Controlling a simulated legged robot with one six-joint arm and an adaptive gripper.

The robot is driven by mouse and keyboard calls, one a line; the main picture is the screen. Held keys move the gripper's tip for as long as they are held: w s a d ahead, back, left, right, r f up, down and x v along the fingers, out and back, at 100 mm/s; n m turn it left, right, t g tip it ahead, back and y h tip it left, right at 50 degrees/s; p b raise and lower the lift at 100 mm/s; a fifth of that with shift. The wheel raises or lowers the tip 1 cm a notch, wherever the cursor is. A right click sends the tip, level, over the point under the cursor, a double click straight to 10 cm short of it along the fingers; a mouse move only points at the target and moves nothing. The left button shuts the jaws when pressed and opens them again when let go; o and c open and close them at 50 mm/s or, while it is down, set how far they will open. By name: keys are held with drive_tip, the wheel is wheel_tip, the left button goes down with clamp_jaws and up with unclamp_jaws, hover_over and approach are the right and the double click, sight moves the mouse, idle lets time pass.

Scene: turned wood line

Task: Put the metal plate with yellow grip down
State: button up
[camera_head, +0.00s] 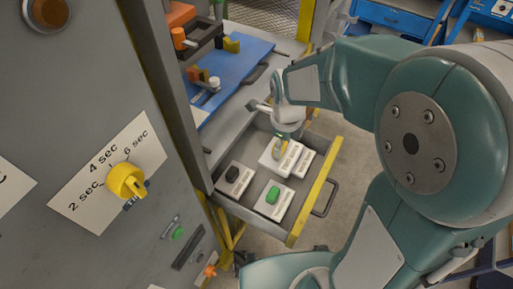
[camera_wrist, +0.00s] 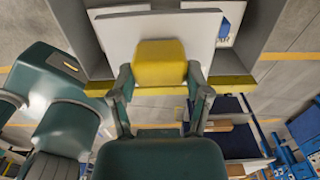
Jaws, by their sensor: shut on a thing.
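The light metal plate (camera_head: 270,160) with a yellow grip (camera_head: 283,146) is at the far end of the open grey drawer (camera_head: 240,213) in the head view. My gripper (camera_head: 282,138) is above it, with its fingers around the yellow grip. In the wrist view the plate (camera_wrist: 125,30) and its yellow grip (camera_wrist: 160,62) lie between my gripper's two fingers (camera_wrist: 160,76), which are shut on the grip. The plate is over the drawer; I cannot tell whether it touches the drawer's bottom.
A plate with a green grip (camera_head: 272,195), one with a dark grip (camera_head: 236,174) and another light plate (camera_head: 303,162) lie in the drawer. The drawer has a yellow front edge (camera_head: 312,206). A grey cabinet with a yellow knob (camera_head: 127,181) stands at left.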

drive_tip(key=shift+w+d, duration=0.1)
drive_tip(key=shift+d, duration=0.3)
drive_tip(key=w+a+f, duration=0.3)
drive_tip(key=w, duration=0.3)
drive_tip(key=shift+a, duration=0.4)
drive_tip(key=shift+w+a+f, duration=0.15)
drive_tip(key=shift+w+f, duration=1.1)
drive_tip(key=shift+f, duration=0.35)
drive_tip(key=shift+w+a+f, duration=0.1)
drive_tip(key=shift+w+f, duration=1.1)
drive_tip(key=shift+f, duration=0.4)
drive_tip(key=shift+w+a+f, duration=0.15)
drive_tip(key=shift+w+f, duration=1.1)
drive_tip(key=shift+f, duration=0.35)
drive_tip(key=shift+a, duration=0.1)
